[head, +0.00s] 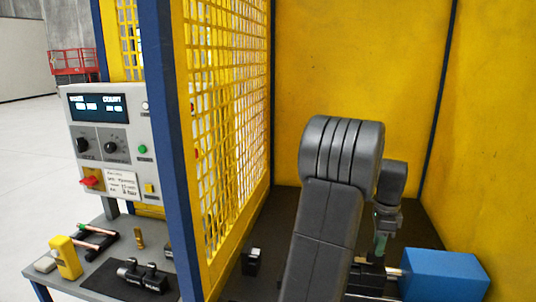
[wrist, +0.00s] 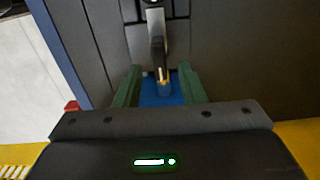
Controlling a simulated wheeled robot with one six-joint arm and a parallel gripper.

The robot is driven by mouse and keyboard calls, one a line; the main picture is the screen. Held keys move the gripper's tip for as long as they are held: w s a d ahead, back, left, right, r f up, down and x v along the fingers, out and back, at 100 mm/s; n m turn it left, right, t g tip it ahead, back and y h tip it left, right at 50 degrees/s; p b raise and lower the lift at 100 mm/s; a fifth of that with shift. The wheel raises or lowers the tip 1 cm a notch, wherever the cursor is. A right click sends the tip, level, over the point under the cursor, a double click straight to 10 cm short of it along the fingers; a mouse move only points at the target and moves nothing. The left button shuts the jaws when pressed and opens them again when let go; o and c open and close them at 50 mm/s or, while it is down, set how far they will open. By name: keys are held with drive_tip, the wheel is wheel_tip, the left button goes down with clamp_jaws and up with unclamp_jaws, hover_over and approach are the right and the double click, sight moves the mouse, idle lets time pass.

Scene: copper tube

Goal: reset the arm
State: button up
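My gripper (head: 380,246) hangs inside the yellow enclosure, pointing down, partly hidden behind my arm in the head view. In the wrist view its two green fingers (wrist: 160,72) are spread apart. No held object shows between them. A dark upright part with a yellowish end (wrist: 161,80) and a blue surface (wrist: 160,98) show in the gap, seemingly beyond the fingers. A blue box-shaped machine part (head: 445,275) is right of the gripper in the head view. Copper-coloured tubes (head: 100,229) lie on a black rack on the side table.
Yellow walls (head: 355,60) and a yellow mesh panel (head: 225,110) with a blue post (head: 165,130) bound the enclosure. A control panel (head: 112,145) stands left, over a grey table with a yellow block (head: 65,258) and black clamps (head: 142,275). A small dark block (head: 251,262) stands inside.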

wheel_tip(320, 180, up, 9)
wheel_tip(320, 180, down, 13)
drive_tip(key=shift+f+p, duration=0.2)
drive_tip(key=shift+p, duration=0.3)
drive_tip(key=shift+n, duration=0.4)
drive_tip(key=n, duration=0.9)
